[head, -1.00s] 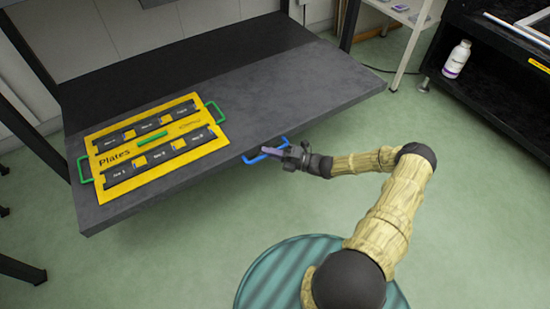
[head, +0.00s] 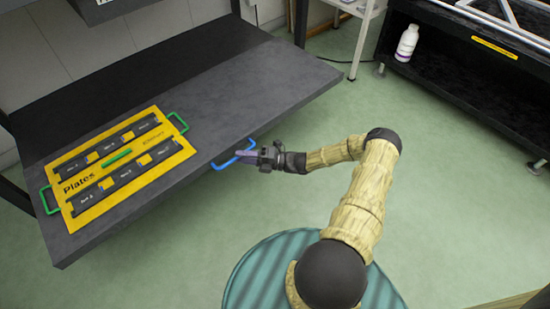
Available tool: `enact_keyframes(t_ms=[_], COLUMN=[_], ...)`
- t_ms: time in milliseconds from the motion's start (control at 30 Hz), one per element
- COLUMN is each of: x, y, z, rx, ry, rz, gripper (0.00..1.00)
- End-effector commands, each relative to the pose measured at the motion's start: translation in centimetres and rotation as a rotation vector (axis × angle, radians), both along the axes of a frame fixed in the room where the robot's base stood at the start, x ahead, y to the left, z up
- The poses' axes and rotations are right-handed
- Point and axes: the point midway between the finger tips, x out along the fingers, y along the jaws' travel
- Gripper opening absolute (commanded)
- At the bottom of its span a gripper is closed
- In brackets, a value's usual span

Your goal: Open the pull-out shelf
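The grey shelf (head: 255,88) juts out towards me from a dark unit in the head view. A blue handle (head: 226,162) sticks out from its front edge. My gripper (head: 248,156) is at the right end of this handle, with its fingertips overlapping the bar in the picture. The fingers are too small and dark to tell whether they are open or shut on the bar.
A yellow "Plates" tray (head: 160,165) with green handles lies on the shelf's left part. A black bench (head: 470,100) with a white bottle (head: 407,42) stands at the right. A white stand (head: 362,14) is at the back. Green floor right of the shelf is clear.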

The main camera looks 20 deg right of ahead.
Motion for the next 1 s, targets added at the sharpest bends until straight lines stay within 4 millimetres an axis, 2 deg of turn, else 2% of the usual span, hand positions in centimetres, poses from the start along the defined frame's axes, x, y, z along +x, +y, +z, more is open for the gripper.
enact_keyframes(t_ms=[700,833,1000], x=[-6.1,-6.6,-6.8], y=[-12.4,-13.4,-13.6], z=[-1.8,-2.0,-2.1], rx=[-0.004,-0.002,-0.001], ry=[0.000,0.000,0.001], rz=[-0.004,-0.002,-0.001], gripper=[0.34,0.34,0.34])
